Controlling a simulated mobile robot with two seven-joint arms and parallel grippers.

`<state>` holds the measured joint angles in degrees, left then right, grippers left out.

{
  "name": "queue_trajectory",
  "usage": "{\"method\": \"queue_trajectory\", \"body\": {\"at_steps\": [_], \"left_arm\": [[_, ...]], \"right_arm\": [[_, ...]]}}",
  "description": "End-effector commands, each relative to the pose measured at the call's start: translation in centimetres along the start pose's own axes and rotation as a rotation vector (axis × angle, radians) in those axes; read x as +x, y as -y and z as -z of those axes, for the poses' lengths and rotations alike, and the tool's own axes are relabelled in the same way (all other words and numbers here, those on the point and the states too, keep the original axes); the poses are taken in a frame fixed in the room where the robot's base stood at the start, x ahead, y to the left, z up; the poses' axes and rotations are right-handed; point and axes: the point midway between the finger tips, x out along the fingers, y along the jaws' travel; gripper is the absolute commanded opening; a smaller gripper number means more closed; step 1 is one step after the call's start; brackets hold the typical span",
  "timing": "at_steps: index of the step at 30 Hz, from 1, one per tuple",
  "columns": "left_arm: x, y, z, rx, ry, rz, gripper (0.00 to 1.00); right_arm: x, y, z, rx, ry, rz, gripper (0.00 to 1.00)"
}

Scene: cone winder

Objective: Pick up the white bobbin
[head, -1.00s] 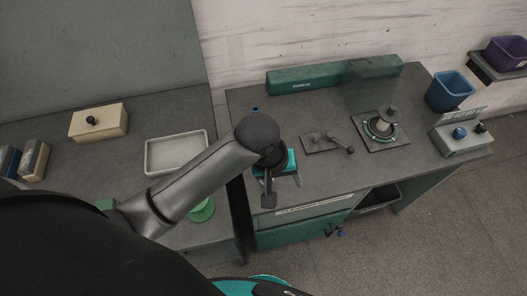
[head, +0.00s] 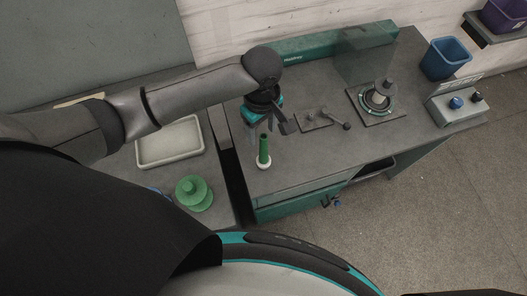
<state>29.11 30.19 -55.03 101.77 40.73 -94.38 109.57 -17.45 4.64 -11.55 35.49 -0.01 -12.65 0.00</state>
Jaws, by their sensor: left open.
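No wholly white bobbin shows clearly. A slim green upright cylinder on a round white base (head: 263,165) stands near the front left of the right-hand table; I cannot tell whether this is the white bobbin. My left gripper (head: 268,130) is open and empty, fingers pointing down, just above and behind the green cylinder in the picture. It does not visibly touch it. A green stepped spool (head: 193,193) stands on the left-hand table. My right gripper is not in view.
A cream tray (head: 170,158) lies on the left table. A narrow gap separates the tables.

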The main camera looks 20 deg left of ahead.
Motion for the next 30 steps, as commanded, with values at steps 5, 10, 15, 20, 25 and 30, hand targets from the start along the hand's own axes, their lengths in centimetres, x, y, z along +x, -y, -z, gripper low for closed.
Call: {"method": "queue_trajectory", "body": {"at_steps": [5, 10, 15, 20, 25, 30], "left_arm": [[2.1, 0.0, -0.1, 0.001, 0.000, 0.000, 0.63], [3.3, 0.0, -0.2, 0.001, 0.000, 0.000, 0.63], [5.9, 0.0, -0.6, 0.001, -0.001, 0.001, 0.63], [7.4, 0.0, -0.6, 0.001, 0.000, -0.002, 0.63], [7.5, 0.0, -0.6, 0.002, 0.000, -0.002, 0.63], [7.5, 0.0, -0.6, 0.002, 0.000, -0.002, 0.53]], "right_arm": [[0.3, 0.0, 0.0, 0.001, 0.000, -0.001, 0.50], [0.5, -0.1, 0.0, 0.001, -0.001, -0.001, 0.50], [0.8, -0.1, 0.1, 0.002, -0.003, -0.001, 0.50], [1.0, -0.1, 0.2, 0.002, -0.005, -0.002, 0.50], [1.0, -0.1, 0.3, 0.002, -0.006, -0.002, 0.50], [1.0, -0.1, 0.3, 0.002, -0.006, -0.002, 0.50]]}}
